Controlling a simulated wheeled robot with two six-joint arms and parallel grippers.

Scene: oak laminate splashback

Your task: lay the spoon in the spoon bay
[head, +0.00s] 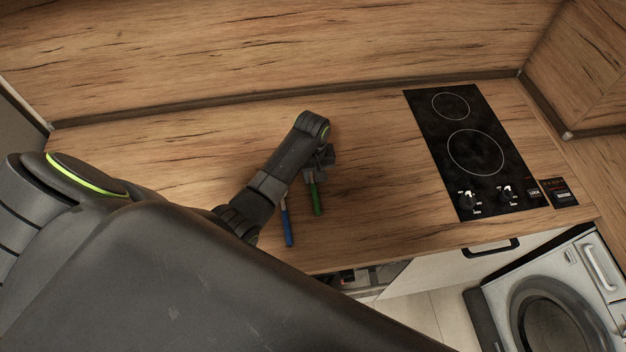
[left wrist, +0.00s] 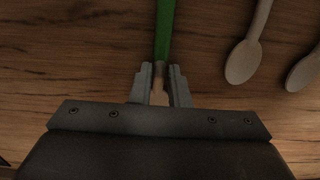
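A green-handled utensil (head: 315,197) lies on the wooden counter, and its handle also shows in the left wrist view (left wrist: 164,35). My left gripper (head: 314,172) is over its wooden part. In the left wrist view the fingers (left wrist: 160,78) sit close on both sides of its pale wooden neck, shut on it. The head of this utensil is hidden under the gripper. Two wooden spoons, one nearer (left wrist: 244,58) and one at the edge (left wrist: 304,72), lie to the right in that view. No spoon bay can be made out. My right gripper is not in view.
A blue-handled utensil (head: 288,226) lies left of the green one, partly under my arm. A black hob (head: 475,150) is at the right. Below the counter edge, an open drawer (head: 447,268) shows partly, its inside mostly hidden. A washing machine (head: 550,300) stands lower right.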

